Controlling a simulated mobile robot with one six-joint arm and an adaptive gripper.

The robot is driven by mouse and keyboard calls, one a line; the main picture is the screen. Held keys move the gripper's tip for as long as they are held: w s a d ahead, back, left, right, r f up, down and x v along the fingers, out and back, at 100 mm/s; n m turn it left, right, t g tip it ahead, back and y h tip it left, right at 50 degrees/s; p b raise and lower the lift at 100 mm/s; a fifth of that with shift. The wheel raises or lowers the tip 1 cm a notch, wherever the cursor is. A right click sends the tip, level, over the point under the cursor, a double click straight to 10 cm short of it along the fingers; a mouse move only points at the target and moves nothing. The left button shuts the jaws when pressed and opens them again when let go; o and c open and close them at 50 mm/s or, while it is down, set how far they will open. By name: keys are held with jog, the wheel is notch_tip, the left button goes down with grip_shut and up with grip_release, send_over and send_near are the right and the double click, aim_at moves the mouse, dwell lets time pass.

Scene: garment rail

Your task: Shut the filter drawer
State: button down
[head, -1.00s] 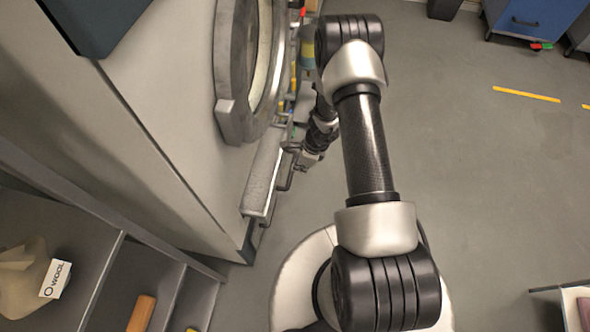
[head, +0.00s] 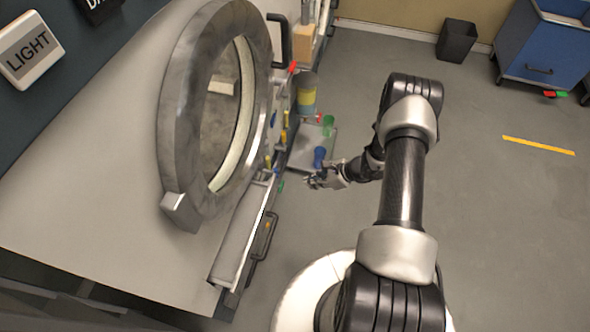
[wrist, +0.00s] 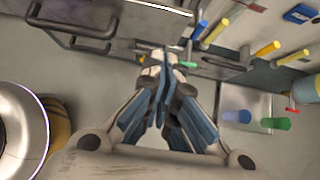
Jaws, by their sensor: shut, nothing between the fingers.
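The filter drawer appears to be the low grey unit (head: 240,228) under the machine's round door, with a black bar handle (head: 263,237) facing the aisle. I cannot tell how far it stands out. In the wrist view, a black handle (wrist: 72,27) on a grey front shows at the upper left. My gripper (head: 311,181) is beyond and to the right of the handle in the head view, apart from it. In the wrist view its blue-grey fingers (wrist: 163,78) are together and empty.
The thick round door ring (head: 175,110) overhangs the unit. Coloured pegs (wrist: 228,40) line the machine's front, and a grey tray (head: 312,147) holds blue and green items near my gripper. Open floor (head: 490,220) lies to the right.

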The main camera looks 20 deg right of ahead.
jog(key=shift+w+a+f+b, duration=0.7)
jog(key=shift+w+a+f, duration=0.45)
jog(key=shift+a, duration=0.35)
jog(key=shift+w+a+f+b, duration=0.65)
jog(key=shift+w+a+f, duration=0.45)
jog(key=shift+a, duration=0.45)
jog(key=shift+w+a+f+b, duration=0.7)
jog(key=shift+w+a+f, duration=0.4)
jog(key=shift+a, duration=0.4)
jog(key=shift+s+f, duration=0.1)
